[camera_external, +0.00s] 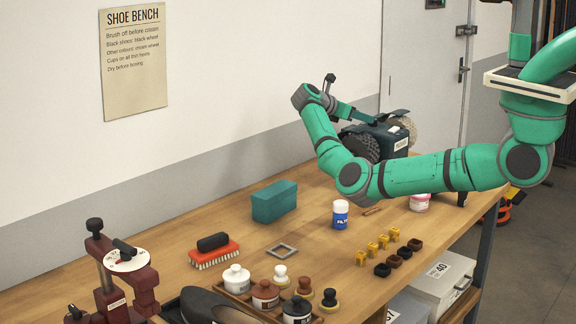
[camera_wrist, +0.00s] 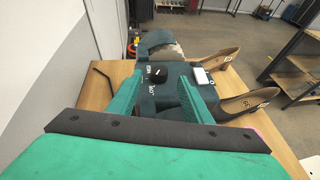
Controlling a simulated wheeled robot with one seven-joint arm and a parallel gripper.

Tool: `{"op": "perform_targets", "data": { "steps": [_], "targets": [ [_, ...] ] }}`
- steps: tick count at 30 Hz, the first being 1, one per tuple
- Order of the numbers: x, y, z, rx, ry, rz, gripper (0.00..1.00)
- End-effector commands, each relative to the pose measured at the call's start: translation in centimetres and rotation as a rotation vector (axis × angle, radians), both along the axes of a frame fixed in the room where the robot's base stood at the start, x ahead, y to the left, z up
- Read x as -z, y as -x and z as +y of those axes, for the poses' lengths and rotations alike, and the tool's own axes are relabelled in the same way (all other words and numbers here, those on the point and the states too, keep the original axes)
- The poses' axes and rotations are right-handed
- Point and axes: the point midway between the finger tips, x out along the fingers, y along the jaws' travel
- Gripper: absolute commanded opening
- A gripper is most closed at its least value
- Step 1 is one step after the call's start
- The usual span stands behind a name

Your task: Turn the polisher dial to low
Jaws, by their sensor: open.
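The polisher (camera_external: 386,137) is a dark box with buffing wheels at its sides, at the far end of the bench. In the wrist view its top (camera_wrist: 175,98) carries a round black dial (camera_wrist: 158,76) with a light pointer mark. Small white lettering sits left of and below the dial, too small to read surely. My gripper (camera_wrist: 160,84) is open and empty, its green fingers either side of the dial in the picture; I cannot tell whether they touch it. In the external view my gripper (camera_external: 366,118) hangs over the polisher, and the dial is hidden there.
A pair of brown shoes (camera_wrist: 240,103) is right of the polisher in the wrist view. The bench (camera_external: 190,226) holds a teal block (camera_external: 274,201), a blue-and-white tin (camera_external: 340,214), a red brush (camera_external: 214,251) and several jars. The wall (camera_external: 225,75) runs along its left.

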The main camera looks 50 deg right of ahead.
Motion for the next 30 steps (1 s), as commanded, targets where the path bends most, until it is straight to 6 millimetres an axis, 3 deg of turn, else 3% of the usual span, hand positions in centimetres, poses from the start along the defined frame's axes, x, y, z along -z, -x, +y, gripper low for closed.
{"op": "perform_targets", "data": {
  "steps": [3, 9, 22, 27, 30],
  "targets": [
    [0.8, 0.5, -2.1, 0.003, 0.001, 0.0, 0.45],
    [1.7, 0.8, -4.4, 0.003, 0.002, 0.001, 0.45],
    [2.0, 0.9, -5.0, 0.001, 0.0, 0.0, 0.45],
    [2.0, 0.9, -5.0, 0.001, 0.0, 0.0, 0.07],
    [2.0, 0.9, -5.0, 0.001, 0.0, 0.0, 0.04]
  ]
}}
